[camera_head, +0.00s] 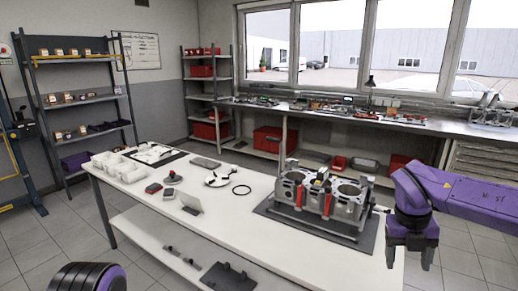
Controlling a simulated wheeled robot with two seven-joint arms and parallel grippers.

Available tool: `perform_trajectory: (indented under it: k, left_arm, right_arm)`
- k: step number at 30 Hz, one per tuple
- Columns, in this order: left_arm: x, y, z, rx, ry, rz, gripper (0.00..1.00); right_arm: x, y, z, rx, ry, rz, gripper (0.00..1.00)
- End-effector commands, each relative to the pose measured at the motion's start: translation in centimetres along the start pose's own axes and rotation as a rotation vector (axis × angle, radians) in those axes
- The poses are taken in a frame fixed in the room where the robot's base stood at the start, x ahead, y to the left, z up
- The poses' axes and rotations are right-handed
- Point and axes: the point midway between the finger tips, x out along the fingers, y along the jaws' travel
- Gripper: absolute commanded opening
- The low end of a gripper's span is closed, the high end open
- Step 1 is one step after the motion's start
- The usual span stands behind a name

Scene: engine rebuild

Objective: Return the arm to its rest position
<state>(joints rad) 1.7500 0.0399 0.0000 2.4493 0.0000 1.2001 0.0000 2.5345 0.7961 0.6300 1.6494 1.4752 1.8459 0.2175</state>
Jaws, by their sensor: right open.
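My right arm, purple and black, reaches in from the right edge. My right gripper (409,260) points down with its two fingers apart and nothing seen between them. It is over the right end of the white worktable (258,242), to the right of the engine block (318,198) and apart from it. The grey block stands on a dark mat with two round bores facing up and red parts on its front. A dark, purple-ringed part of my left arm shows at the lower left edge. My left gripper is out of view.
A lower shelf (165,243) holds dark parts. Shelf racks (75,100) and a window-side bench (330,116) stand behind. Floor at the right is clear.

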Motion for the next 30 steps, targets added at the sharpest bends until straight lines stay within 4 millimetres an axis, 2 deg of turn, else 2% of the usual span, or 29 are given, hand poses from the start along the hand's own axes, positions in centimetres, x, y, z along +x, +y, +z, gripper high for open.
perform_trajectory:
  k: [5,8,11,13,15,17,18,20,21,24,27,30]
  left_arm:
    - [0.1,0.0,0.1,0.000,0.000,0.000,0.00]
    - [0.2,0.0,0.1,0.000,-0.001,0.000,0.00]
    - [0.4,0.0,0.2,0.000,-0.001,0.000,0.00]
    - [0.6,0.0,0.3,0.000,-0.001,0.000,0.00]
    - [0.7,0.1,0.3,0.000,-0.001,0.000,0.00]
    - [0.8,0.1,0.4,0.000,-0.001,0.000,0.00]
    - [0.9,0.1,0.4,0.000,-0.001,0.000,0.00]
    - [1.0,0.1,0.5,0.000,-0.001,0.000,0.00]
    - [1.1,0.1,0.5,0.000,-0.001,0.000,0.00]
    - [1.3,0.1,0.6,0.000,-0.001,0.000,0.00]
    - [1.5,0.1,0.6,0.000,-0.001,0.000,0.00]
    - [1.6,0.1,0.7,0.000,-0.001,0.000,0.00]
  right_arm:
    - [4.1,-0.8,1.9,-0.261,-0.167,-0.262,0.68]
    - [7.5,-0.5,2.7,-0.502,-0.249,-0.450,0.68]
    - [12.3,0.8,2.5,-0.864,-0.311,-0.656,0.68]
    - [16.4,2.4,1.0,-1.174,-0.332,-0.771,0.68]
    - [20.7,4.0,-1.6,-1.487,-0.334,-0.838,0.68]
    - [24.1,5.0,-4.5,-1.735,-0.327,-0.856,0.68]
    - [26.1,5.5,-6.7,-1.888,-0.317,-0.852,0.68]
    - [29.0,5.9,-10.2,-2.099,-0.297,-0.825,0.68]
    - [30.8,5.9,-12.8,-2.228,-0.279,-0.793,0.68]
    - [34.2,5.0,-19.2,-2.504,-0.221,-0.689,0.68]
    - [36.4,3.2,-24.4,-2.676,-0.140,-0.590,0.68]
    - [37.9,1.5,-27.4,-2.759,-0.052,-0.528,0.68]
